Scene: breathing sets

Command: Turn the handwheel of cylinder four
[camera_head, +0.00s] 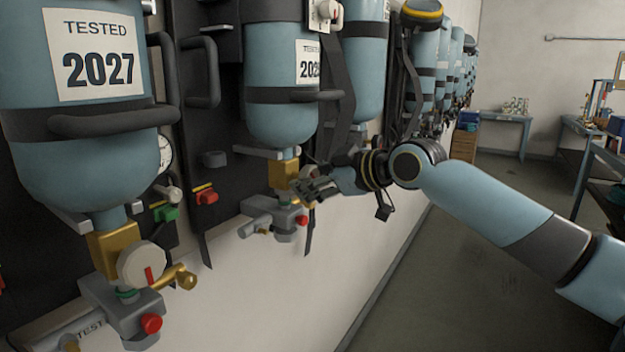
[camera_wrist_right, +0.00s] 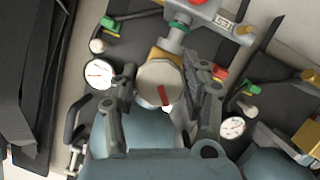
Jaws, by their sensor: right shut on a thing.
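A blue cylinder (camera_head: 280,122) with a partly hidden test label hangs on the wall rack, second from the left in the head view. I cannot read a cylinder number on it. Its brass valve (camera_head: 284,165) sits below it, and the handwheel is hidden there by my right gripper (camera_head: 305,187). In the wrist view the handwheel (camera_wrist_right: 150,76) is a round pale knob with a red mark. The right gripper's fingers (camera_wrist_right: 165,88) are on both sides of it, shut on it. My left gripper is not in view.
A nearer cylinder (camera_head: 70,150) marked 2027 hangs at left, with its own handwheel (camera_head: 141,265) and grey block (camera_head: 125,305). More cylinders (camera_head: 425,60) line the wall behind. Gauges (camera_wrist_right: 99,73) flank the held valve.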

